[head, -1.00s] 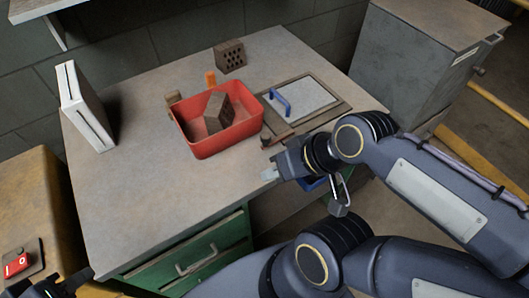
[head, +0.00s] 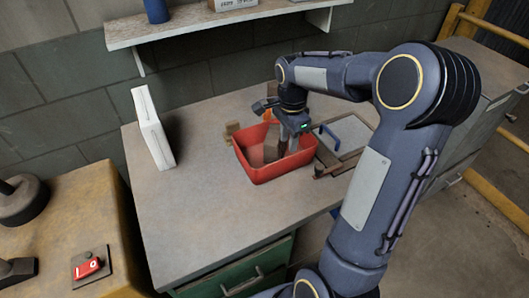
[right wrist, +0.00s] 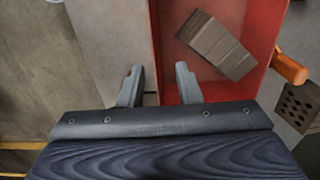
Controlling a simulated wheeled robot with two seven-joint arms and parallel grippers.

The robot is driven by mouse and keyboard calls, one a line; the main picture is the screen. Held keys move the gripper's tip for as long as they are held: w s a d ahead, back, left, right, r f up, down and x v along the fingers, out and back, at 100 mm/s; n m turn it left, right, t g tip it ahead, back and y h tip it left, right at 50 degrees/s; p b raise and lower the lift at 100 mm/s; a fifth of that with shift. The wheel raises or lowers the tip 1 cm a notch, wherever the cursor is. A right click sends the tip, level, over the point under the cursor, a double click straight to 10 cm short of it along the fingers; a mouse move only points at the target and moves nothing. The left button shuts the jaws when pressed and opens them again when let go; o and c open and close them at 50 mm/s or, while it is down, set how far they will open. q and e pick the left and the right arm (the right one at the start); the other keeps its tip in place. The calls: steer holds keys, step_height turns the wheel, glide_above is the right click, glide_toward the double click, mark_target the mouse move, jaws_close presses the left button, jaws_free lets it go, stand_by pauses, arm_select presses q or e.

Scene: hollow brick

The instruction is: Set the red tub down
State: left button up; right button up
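The red tub (head: 258,172) stands on the workbench in the head view, with a brown brick (head: 271,152) inside it. My right gripper (head: 290,138) points down at the tub's right side. In the right wrist view the two fingers (right wrist: 157,82) are apart, with the edge of the red tub (right wrist: 154,40) between them. I cannot see contact with the wall. The brick (right wrist: 215,44) lies inside the tub. My left gripper is not in view.
The bench top (head: 190,205) is clear to the left and front of the tub. A white box-like object (head: 152,128) stands at the left. A blue handle (head: 330,137) and framed board are to the right. An orange object (right wrist: 289,68) and a holed brick (right wrist: 300,105) are beside the tub.

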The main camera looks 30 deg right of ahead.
mark_target(289, 157)
steer(key=f, duration=0.5)
steer(key=f+p, duration=0.1)
steer(key=f, duration=0.1)
steer(key=shift+s+a+f, duration=0.1)
steer(key=shift+s+f, duration=0.05)
steer(key=shift+s, duration=0.2)
jaws_close()
steer(key=shift+s, duration=0.1)
stand_by(0.9)
